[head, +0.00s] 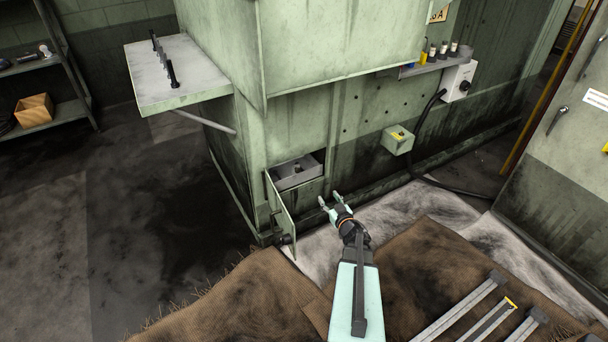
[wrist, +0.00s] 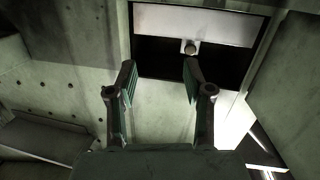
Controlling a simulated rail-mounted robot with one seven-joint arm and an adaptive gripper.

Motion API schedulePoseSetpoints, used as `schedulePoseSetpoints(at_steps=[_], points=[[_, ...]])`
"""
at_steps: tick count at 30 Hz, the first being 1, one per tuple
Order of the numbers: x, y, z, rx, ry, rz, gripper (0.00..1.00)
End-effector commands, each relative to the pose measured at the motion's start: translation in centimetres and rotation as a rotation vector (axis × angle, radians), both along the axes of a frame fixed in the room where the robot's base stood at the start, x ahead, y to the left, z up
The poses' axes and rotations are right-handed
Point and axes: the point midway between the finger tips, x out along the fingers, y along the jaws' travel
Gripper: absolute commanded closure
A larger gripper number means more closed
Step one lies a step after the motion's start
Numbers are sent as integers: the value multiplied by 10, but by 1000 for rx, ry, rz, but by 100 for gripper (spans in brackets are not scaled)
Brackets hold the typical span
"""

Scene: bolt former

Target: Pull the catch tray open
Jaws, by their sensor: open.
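The catch tray (head: 297,174) is a grey metal tray inside a square opening low in the green machine. Its pale front panel (wrist: 215,24) shows at the top of the wrist view, with a small round knob (wrist: 190,47) at its edge. A dark gap lies beside the panel. My gripper (head: 328,203) is open and empty, in front of the machine, to the right of and below the opening. In the wrist view my gripper (wrist: 159,68) has its fingers spread, with the knob beyond the right fingertip. I see no contact with the knob.
A hinged green door (head: 280,207) stands open at the left of the opening. A small green box (head: 397,140) is on the machine wall to the right. Brown matting (head: 420,260) and metal bars (head: 465,305) lie on the floor near my arm. A shelf plate (head: 175,70) juts out upper left.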

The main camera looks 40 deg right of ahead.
Motion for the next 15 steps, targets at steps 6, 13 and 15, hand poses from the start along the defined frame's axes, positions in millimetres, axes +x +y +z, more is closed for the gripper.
schedulePoseSetpoints(at_steps=[6, 13, 15], points=[[11, 34, 22, 47, -119, 159, 49], [26, 33, 23, 71, -136, 169, 49], [36, 31, 22, 71, -136, 170, 49]])
